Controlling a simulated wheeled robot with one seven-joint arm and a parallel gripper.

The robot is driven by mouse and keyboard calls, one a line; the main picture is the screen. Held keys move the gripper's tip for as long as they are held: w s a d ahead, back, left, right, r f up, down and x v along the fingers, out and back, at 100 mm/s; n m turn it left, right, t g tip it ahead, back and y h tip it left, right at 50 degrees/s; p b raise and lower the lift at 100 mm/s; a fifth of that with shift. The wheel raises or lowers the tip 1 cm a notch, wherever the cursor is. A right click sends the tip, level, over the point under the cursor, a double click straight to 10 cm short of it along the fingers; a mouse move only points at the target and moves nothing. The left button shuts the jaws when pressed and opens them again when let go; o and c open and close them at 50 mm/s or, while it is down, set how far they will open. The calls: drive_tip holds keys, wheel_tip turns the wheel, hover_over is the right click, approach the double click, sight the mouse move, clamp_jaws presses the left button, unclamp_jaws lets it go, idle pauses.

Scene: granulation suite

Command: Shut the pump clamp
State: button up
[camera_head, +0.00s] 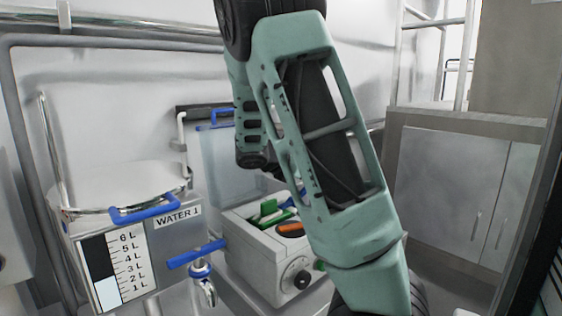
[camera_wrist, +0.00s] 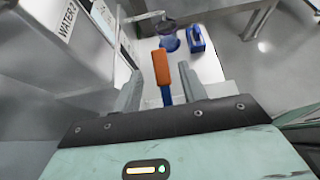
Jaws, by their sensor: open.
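In the head view a light box-shaped unit (camera_head: 262,255), apparently the pump, stands right of the water tank. It has a green part (camera_head: 268,212) and an orange part (camera_head: 290,230) on top and a round dark knob (camera_head: 295,280) on its front. My arm hides its right side, and my gripper is not clear there. In the wrist view my gripper (camera_wrist: 162,80) is open. An orange bar (camera_wrist: 162,67) with a blue lower piece (camera_wrist: 166,95) appears between its fingers, with gaps on both sides. I cannot tell whether this bar is the clamp.
The WATER 1 tank (camera_head: 190,240) has blue handles and a metal tap (camera_head: 207,290). A clear panel (camera_head: 230,160) stands behind the pump. A grey cabinet (camera_head: 460,190) is at the right. The wrist view shows a blue object (camera_wrist: 196,40) and open floor at upper right.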

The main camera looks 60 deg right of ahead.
drive_tip(key=p+v, duration=0.1)
drive_tip(key=v, duration=1.2)
drive_tip(key=shift+a+r, duration=0.15)
drive_tip(key=shift+a, duration=0.15)
